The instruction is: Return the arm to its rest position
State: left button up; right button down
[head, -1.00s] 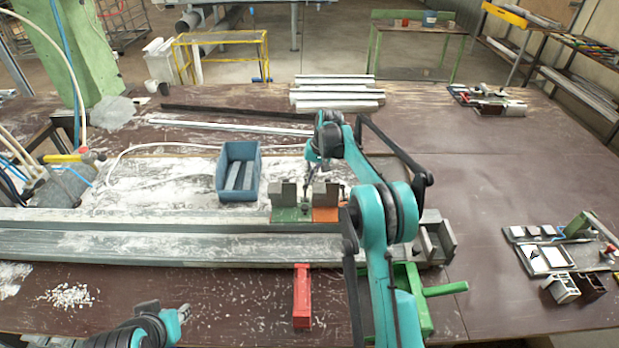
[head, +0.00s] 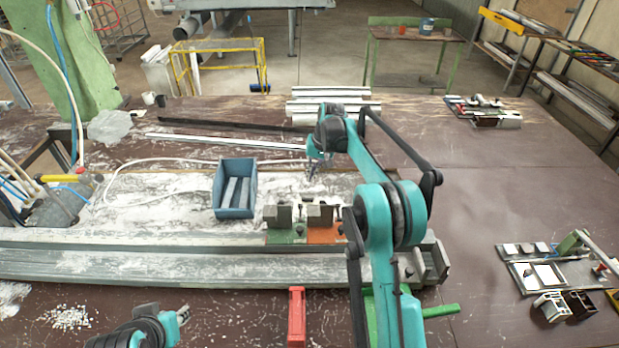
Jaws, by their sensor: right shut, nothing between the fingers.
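My right arm comes in from the bottom right and reaches over the bench. Its gripper (head: 313,174) is small in the head view, shut and empty, above the bench just behind the clamp blocks. A grey block on a green base (head: 284,233) and one on an orange base (head: 325,233) sit side by side behind the long grey profile (head: 180,268). My left gripper (head: 183,314) is at the bottom left, low in the picture in front of the profile. Its fingers are too small to read.
A blue bin (head: 222,200) with grey bars stands left of the clamp blocks. A red block (head: 297,316) lies in front of the profile. Light profiles (head: 330,107) lie at the back. A tray with small parts (head: 545,275) is at the right. The brown bench right of my arm is mostly clear.

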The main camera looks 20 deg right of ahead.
jog(key=shift+d+r, duration=0.1)
jog(key=shift+r, duration=0.25)
jog(key=shift+r, duration=0.1)
jog(key=s+a+r+n+t+h+b, duration=0.15)
jog(key=s+r, duration=0.25)
jog(key=s, duration=0.5)
jog(key=s+a+r+t+b, duration=0.1)
jog(key=s+a+r+b, duration=0.2)
jog(key=s, duration=0.5)
jog(key=s+f+t+b, duration=0.1)
jog(key=s+f, duration=0.4)
jog(key=s, duration=0.6)
jog(key=s+a+f+n+t+b, duration=0.1)
jog(key=s+f+t+b, duration=0.1)
jog(key=s+f, duration=0.4)
jog(key=s+b, duration=0.1)
jog(key=s, duration=0.4)
jog(key=shift+s+a+h, duration=0.15)
jog(key=shift+a+h, duration=0.1)
jog(key=shift+h, duration=0.1)
